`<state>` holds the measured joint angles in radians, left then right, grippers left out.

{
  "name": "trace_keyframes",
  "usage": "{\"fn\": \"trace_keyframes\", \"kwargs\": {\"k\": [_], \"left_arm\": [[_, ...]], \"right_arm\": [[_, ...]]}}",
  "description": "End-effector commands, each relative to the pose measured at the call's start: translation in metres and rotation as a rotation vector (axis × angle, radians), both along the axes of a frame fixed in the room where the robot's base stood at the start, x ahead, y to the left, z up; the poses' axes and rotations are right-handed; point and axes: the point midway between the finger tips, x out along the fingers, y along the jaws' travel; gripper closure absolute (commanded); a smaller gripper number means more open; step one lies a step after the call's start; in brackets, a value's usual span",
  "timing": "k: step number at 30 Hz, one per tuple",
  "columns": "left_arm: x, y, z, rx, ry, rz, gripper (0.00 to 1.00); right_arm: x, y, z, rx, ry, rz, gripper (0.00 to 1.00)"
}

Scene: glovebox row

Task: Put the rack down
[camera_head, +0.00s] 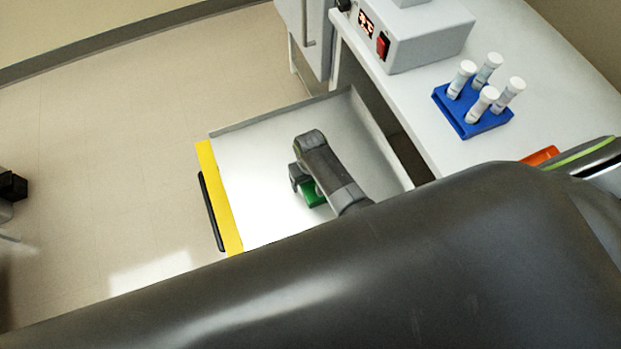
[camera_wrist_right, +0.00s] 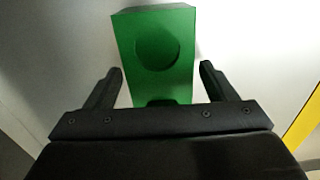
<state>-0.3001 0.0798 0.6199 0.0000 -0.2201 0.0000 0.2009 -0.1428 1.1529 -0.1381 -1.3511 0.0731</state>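A green rack (camera_head: 314,194), a block with a round recess in its face, is in the open white drawer (camera_head: 250,170). It also shows in the right wrist view (camera_wrist_right: 157,50). My right gripper (camera_wrist_right: 160,88) is open, with one finger on each side of the green rack and a visible gap on both sides. In the head view, the right gripper (camera_head: 296,178) is low over the drawer, beside the green rack, and its arm partly hides the rack. A dark piece at the far left edge, perhaps my left gripper (camera_head: 12,187), is cut off, so its fingers cannot be read.
The drawer has a yellow front edge (camera_head: 219,198) and a black handle (camera_head: 211,211). On the white bench (camera_head: 560,95) stand a blue rack (camera_head: 464,122) with several white-capped tubes and a grey device (camera_head: 430,35) with a red switch. An orange thing (camera_head: 541,156) shows behind my arm.

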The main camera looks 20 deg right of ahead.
Motion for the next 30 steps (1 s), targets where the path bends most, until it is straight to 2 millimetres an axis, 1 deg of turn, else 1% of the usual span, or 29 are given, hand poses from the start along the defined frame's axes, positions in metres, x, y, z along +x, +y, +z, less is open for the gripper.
{"fn": "trace_keyframes", "kwargs": {"k": [5, 8, 10, 14, 21, 24, 27, 30], "left_arm": [[0.0, -0.001, 0.001, -0.001, 0.0, 0.0, 0.61], [0.0, -0.001, 0.003, -0.001, 0.0, 0.0, 0.61], [0.0, -0.001, 0.004, -0.001, 0.0, 0.0, 0.61], [0.0, -0.001, 0.009, -0.001, 0.0, 0.0, 0.61], [0.0, -0.001, 0.015, -0.001, 0.0, 0.0, 0.61], [0.0, -0.001, 0.016, -0.001, 0.0, 0.0, 0.61], [0.0, -0.001, 0.017, -0.001, 0.0, 0.0, 0.61], [0.0, 0.0, 0.017, -0.001, 0.0, 0.0, 0.61]], "right_arm": [[0.0, 0.0, 0.001, 0.0, 0.0, 0.0, 0.22], [0.0, 0.0, 0.007, 0.0, -0.001, 0.0, 0.22], [0.001, 0.0, 0.015, 0.0, -0.002, 0.0, 0.22], [0.0, 0.0, 0.036, 0.0, -0.003, 0.0, 0.22], [0.001, 0.001, 0.083, 0.001, -0.003, 0.0, 0.22], [0.001, 0.0, 0.099, 0.001, -0.004, 0.0, 0.22], [0.001, 0.0, 0.111, 0.0, -0.002, 0.0, 0.22], [0.0, 0.0, 0.119, -0.001, 0.0, 0.0, 0.22]]}}
